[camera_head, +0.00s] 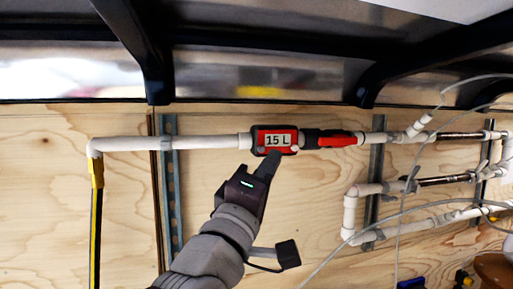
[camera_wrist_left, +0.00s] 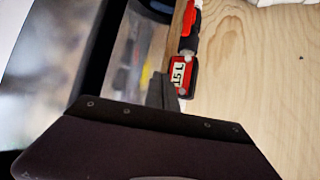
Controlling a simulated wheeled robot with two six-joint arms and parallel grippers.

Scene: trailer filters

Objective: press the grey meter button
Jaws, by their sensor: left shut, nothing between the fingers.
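The red and black meter (camera_head: 274,140) sits in line on the white pipe in the head view, and its display reads "15 L". A small light grey button (camera_head: 294,149) shows at its lower right corner. My left gripper (camera_head: 272,157) is shut and empty, its fingertips at the meter's lower edge, left of that button. The fingertips hide part of this edge; I cannot tell whether they touch it. In the left wrist view, the meter (camera_wrist_left: 181,76) lies just beyond the shut fingers (camera_wrist_left: 163,91). My right gripper is not in view.
The white pipe (camera_head: 205,143) runs along a plywood wall (camera_head: 320,200), held by metal rails (camera_head: 172,200). A red-handled valve (camera_head: 335,139) is right of the meter. More pipes and grey hoses fill the right side. A dark frame (camera_head: 270,60) crosses above.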

